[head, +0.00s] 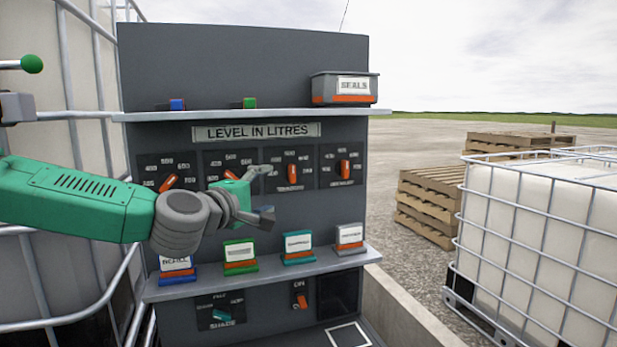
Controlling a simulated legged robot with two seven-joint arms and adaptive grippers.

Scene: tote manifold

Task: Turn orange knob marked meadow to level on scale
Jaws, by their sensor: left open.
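A dark grey panel (245,60) carries a row of orange knobs under a "LEVEL IN LITRES" sign (257,132), each with a number scale. The knobs are at far left (167,183), second (230,175), third (292,173) and far right (345,170). The first is tilted; the third and fourth point nearly upright. Their name labels are too small to read or hidden, so I cannot tell which is meadow. My left gripper (266,193) is open and empty in front of the panel, between the second and third knobs, partly covering the second. My right gripper is out of view.
An upper shelf (230,115) holds a "SEALS" bin (345,88). A lower shelf (265,274) holds several coloured card holders, with a shade dial (220,313) and a small orange switch (300,300) below. Caged tanks stand left and right (540,230); pallets (430,200) stand behind right.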

